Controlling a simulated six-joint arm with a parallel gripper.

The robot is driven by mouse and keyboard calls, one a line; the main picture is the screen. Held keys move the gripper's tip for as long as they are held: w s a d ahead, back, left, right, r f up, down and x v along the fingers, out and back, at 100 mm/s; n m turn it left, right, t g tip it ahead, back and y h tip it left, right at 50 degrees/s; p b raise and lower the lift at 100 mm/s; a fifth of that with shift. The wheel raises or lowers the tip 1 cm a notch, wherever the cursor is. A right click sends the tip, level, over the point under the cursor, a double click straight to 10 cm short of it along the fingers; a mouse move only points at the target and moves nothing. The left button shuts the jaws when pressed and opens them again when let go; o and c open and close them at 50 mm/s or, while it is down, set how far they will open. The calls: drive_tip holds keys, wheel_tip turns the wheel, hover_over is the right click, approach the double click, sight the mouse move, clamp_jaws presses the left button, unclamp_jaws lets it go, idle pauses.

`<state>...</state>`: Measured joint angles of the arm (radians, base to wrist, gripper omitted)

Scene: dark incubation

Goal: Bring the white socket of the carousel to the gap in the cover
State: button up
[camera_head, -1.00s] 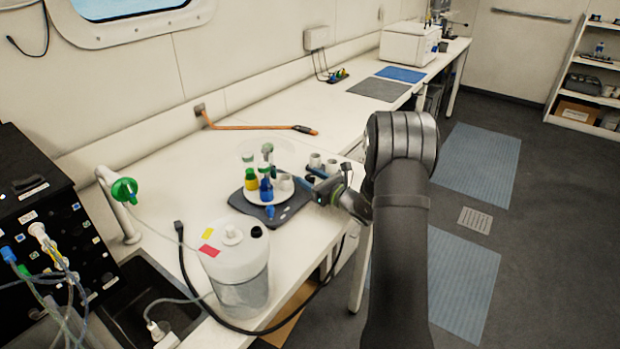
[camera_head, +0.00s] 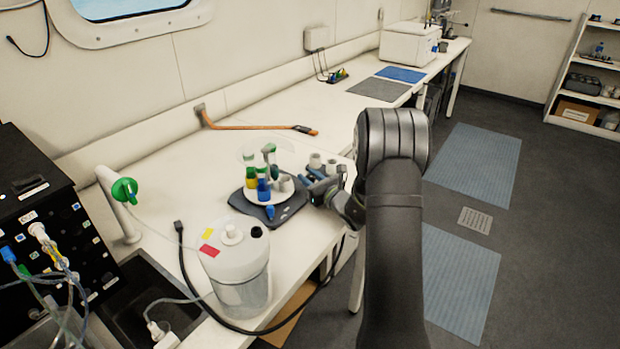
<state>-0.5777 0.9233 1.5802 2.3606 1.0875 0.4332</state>
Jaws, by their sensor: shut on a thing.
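The carousel (camera_head: 257,199) is a round white disc on a dark square base on the bench. It carries a yellow bottle (camera_head: 251,178), a blue bottle (camera_head: 263,189) and a green-capped upright part (camera_head: 269,152). A white cup-like socket (camera_head: 286,184) is at its right side. The cover looks clear and faint; its gap cannot be made out. My gripper (camera_head: 308,182) is low at the carousel's right side, close to the white socket. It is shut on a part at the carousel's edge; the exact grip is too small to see.
White cups (camera_head: 315,160) stand just behind my gripper. A large clear container with a white lid (camera_head: 236,258) stands at the front left. An orange bar (camera_head: 250,124) lies behind the carousel. A black cable (camera_head: 183,260) runs along the front. The bench beyond is mostly clear.

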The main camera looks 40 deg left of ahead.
drive_tip(key=shift+m+t+h, duration=1)
drive_tip(key=shift+m+t, duration=0.4)
drive_tip(key=shift+t, duration=0.6)
drive_tip(key=o, duration=1)
drive_tip(key=shift+c, duration=0.2)
drive_tip(key=shift+d, duration=0.1)
drive_tip(key=v, duration=1.7)
drive_tip(key=shift+s+d, duration=0.1)
drive_tip(key=x, duration=1.7)
drive_tip(key=shift+a, duration=0.2)
